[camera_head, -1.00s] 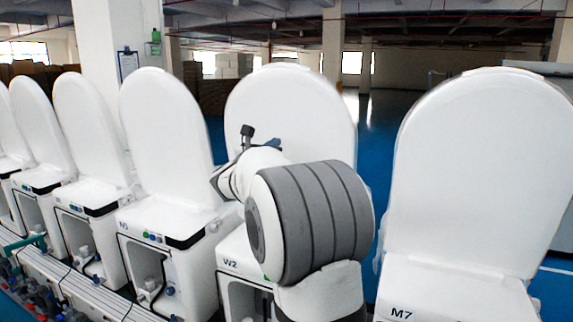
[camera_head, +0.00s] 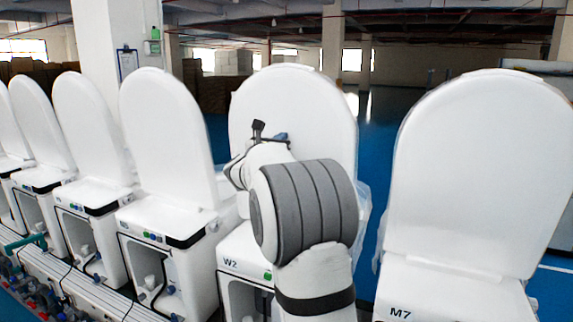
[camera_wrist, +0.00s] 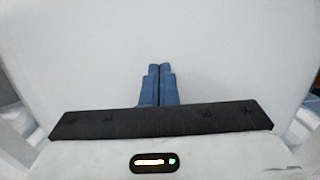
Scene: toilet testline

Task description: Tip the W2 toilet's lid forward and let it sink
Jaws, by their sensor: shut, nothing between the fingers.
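The W2 toilet (camera_head: 233,262) stands in the row, and its white lid (camera_head: 300,95) is raised, standing near upright. In the head view my arm is in front of it and covers the lid's lower part and the seat area. My gripper shows in the wrist view (camera_wrist: 160,82), its blue fingers shut together with nothing between them. The pale lid surface (camera_wrist: 90,60) fills the wrist view in front of the fingertips. I cannot tell whether the fingertips touch it. In the head view the fingertips are mostly hidden behind my arm.
The M7 toilet (camera_head: 470,180) stands close on the right with its lid up. The N5 toilet (camera_head: 165,140) and several more with raised lids stand on the left. A pillar (camera_head: 110,50) rises behind the row. Blue floor (camera_head: 385,130) lies open behind.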

